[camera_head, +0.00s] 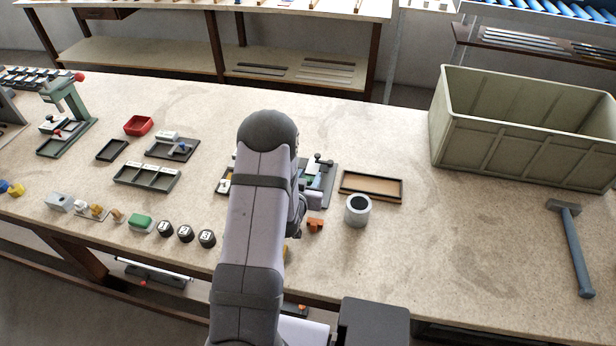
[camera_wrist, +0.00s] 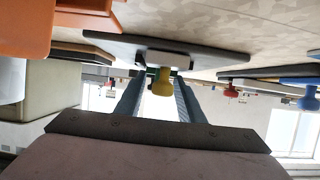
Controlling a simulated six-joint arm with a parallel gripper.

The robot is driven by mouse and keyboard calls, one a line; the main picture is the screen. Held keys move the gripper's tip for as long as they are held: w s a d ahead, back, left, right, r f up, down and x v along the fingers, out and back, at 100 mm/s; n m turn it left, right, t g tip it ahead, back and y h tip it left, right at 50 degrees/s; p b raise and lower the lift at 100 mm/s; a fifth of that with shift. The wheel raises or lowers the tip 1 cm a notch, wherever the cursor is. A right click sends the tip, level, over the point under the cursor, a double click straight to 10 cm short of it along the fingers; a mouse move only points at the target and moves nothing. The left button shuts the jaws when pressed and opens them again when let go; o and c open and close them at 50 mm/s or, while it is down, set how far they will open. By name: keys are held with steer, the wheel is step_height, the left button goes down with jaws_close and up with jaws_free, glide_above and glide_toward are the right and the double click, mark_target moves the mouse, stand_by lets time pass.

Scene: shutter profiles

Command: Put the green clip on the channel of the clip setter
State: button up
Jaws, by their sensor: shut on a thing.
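My gripper (camera_wrist: 158,72) is shut on a small green piece, which I take to be the green clip (camera_wrist: 151,70); only slivers of it show between the fingertips. A dark plate with a white block and a yellow knob (camera_wrist: 162,82) lies just beyond the fingertips in the wrist view. In the head view my arm covers the gripper and the middle of a dark fixture plate (camera_head: 321,196) with blue and green parts. This may be the clip setter. Its channel is hidden, and I cannot tell whether the clip touches it.
An orange piece (camera_head: 315,225), a grey cup (camera_head: 357,210) and a cork-coloured tray (camera_head: 371,186) lie close to my arm. A crate (camera_head: 520,136) and hammer (camera_head: 572,248) are right.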

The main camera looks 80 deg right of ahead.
steer(key=shift+f, duration=0.2)
steer(key=o, duration=1)
steer(key=shift+r, duration=0.15)
